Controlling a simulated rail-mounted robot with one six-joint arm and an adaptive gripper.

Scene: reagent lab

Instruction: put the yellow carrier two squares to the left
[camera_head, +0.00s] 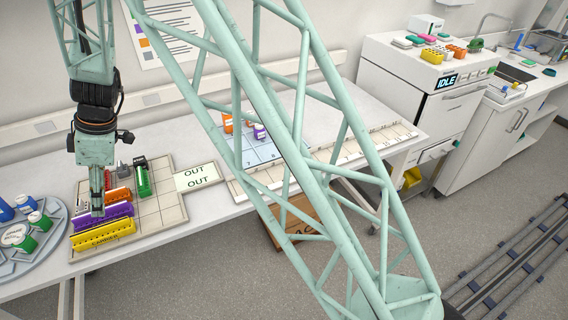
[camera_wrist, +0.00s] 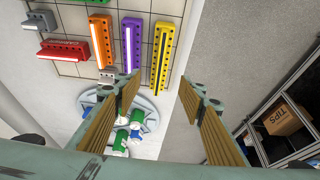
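The yellow carrier (camera_head: 103,234) is a long block with a row of holes, lying along the front edge of the gridded board (camera_head: 172,211). In the wrist view the yellow carrier (camera_wrist: 163,55) stands beside the purple carrier (camera_wrist: 133,45), with a narrow gap between them. My gripper (camera_head: 97,207) is over the board's left part and overlaps the purple carrier in the head view. In the wrist view my gripper (camera_wrist: 158,90) has its two fingers wide apart and nothing between them. The yellow carrier lies beyond the fingertips, apart from them.
Orange (camera_wrist: 101,42), red (camera_wrist: 63,50) and green (camera_head: 144,183) carriers and small grey pieces share the board. A round rack with bottles (camera_head: 14,262) adjoins its left side. An OUT sign (camera_head: 196,178) is to its right. The board's right-front squares are bare.

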